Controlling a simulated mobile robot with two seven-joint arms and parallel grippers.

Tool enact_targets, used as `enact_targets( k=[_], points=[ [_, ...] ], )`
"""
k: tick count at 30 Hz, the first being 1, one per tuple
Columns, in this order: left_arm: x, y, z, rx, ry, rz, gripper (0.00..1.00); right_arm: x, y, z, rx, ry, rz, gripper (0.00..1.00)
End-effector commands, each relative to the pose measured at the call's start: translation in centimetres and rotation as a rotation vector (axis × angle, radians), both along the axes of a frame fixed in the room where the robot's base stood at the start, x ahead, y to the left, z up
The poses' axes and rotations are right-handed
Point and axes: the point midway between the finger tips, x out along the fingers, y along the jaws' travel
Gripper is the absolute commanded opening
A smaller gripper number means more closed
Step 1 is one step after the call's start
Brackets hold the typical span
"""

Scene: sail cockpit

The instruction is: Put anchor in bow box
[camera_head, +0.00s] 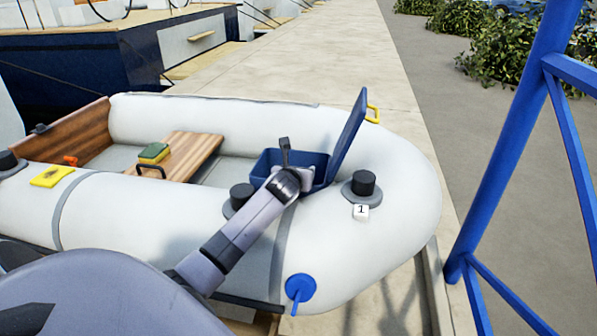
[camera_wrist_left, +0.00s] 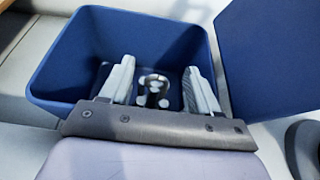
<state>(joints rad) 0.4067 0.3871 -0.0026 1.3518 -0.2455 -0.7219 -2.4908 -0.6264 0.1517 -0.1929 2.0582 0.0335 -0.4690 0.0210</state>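The bow box (camera_head: 262,162) is a blue open-topped bin in the bow of the white dinghy. Its blue lid (camera_head: 348,138) stands raised on the right side. My left gripper (camera_head: 298,178) is over the box, reaching into it. In the left wrist view, the box (camera_wrist_left: 75,65) surrounds the two fingers of my left gripper (camera_wrist_left: 158,88), which are spread apart. A dark, rounded piece with pale patches (camera_wrist_left: 153,92) shows low in the box between the fingers, apart from both. It may be the anchor, but most of it is hidden. My right gripper is not in view.
The dinghy's inflated tube (camera_head: 160,215) runs along the near side, with black-capped fittings (camera_head: 363,184) beside the box. A wooden seat (camera_head: 180,155) carries a green-and-yellow sponge (camera_head: 154,153). A yellow cloth (camera_head: 52,176) lies on the tube. A blue frame (camera_head: 510,130) stands at right.

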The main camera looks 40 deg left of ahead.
Motion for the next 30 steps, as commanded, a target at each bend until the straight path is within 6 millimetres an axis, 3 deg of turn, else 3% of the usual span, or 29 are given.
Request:
enact_targets(
  k=[4,8,30],
  points=[
    [0.0,-0.1,0.0,-0.003,0.003,-0.001,0.61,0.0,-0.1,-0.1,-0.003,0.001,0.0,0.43],
    [0.0,-0.2,1.3,-0.004,-0.001,0.0,0.61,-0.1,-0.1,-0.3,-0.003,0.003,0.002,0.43],
    [-8.8,-4.8,5.4,0.001,0.003,0.0,0.61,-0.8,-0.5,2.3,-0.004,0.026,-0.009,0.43]
  ],
)
